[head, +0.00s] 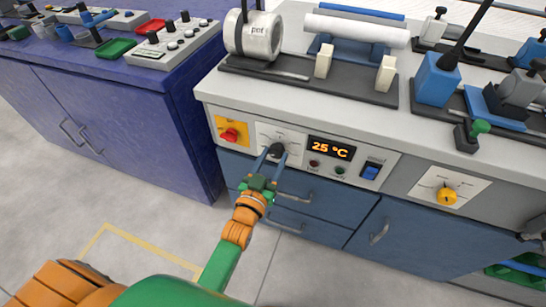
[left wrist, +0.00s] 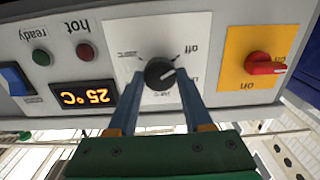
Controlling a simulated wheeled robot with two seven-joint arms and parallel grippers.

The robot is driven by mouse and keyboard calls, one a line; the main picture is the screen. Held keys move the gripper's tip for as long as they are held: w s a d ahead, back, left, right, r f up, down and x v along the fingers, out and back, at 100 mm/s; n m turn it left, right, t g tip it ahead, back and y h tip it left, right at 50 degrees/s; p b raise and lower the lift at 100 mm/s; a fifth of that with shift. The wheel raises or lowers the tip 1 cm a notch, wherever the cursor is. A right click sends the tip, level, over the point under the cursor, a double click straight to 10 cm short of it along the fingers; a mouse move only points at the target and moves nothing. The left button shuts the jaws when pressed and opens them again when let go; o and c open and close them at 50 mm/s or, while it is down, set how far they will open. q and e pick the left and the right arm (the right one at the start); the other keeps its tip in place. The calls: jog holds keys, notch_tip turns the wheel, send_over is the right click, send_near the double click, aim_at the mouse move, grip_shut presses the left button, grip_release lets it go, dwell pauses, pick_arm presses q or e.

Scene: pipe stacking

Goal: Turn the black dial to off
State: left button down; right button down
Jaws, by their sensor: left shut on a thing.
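The black dial (head: 277,149) sits on a white plate on the front panel of the bench, left of the orange 25 °C display (head: 331,148). My left gripper (head: 273,155) reaches up to it from below, with its two blue fingers on either side of the dial. In the left wrist view, the black dial (left wrist: 159,73) sits between the fingertips, held by them. That view is turned over, and the "off" mark (left wrist: 190,50) is printed above and right of the dial. A pale pointer line on the dial points roughly to the right. My right gripper does not show.
A red switch on a yellow plate (head: 231,132) is close to the left of the dial. A blue rocker switch (head: 371,170) and a yellow knob (head: 446,195) are to the right. Pipe-holding tools stand on the benchtop above. Drawers with handles lie below.

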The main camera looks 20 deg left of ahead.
pick_arm(q)
jog(key=shift+c, duration=1.5)
grip_release()
jog(key=s+p, duration=0.1)
jog(key=s, duration=0.6)
jog(key=shift+a, duration=0.1)
